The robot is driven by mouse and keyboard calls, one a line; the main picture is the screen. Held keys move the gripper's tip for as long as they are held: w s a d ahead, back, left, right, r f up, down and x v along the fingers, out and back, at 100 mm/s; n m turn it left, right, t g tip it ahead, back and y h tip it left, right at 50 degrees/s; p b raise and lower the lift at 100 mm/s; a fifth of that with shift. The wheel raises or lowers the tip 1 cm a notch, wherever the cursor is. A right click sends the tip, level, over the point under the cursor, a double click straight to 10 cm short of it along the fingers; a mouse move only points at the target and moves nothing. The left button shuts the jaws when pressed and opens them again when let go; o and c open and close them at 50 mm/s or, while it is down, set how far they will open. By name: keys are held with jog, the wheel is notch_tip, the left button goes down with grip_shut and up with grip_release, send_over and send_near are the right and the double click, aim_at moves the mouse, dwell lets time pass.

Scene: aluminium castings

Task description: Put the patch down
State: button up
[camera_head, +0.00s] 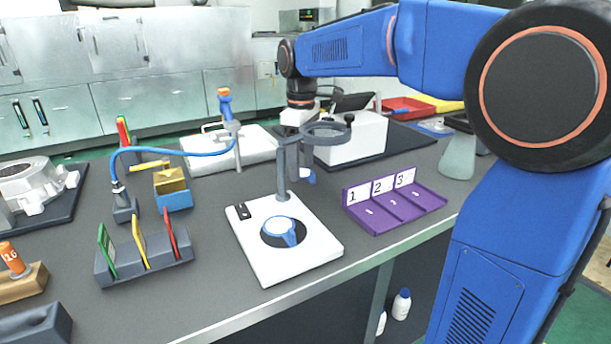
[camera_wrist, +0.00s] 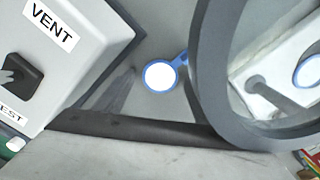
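A round patch, white with a blue rim and blue tab (camera_wrist: 158,76), is near the middle of the wrist view, beside a large grey ring. A blue and white piece (camera_head: 306,176), probably the same patch, shows behind the stand's post in the head view. Another white and blue round piece (camera_head: 283,231) lies over the dark circle of the white stand base (camera_head: 315,252). My gripper (camera_head: 298,117) is behind and above the grey ring (camera_head: 325,130). Its fingertips are not clear, and I cannot tell whether it touches the patch.
A white box labelled VENT (camera_wrist: 75,45) stands close beside the patch. A purple numbered rack (camera_head: 395,205) is right of the stand. A slotted block with coloured cards (camera_head: 145,255) and a blue hose (camera_head: 180,152) are left. Bare bench lies between rack and stand.

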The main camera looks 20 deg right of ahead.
jog(key=c, duration=1)
jog(key=shift+o, duration=0.2)
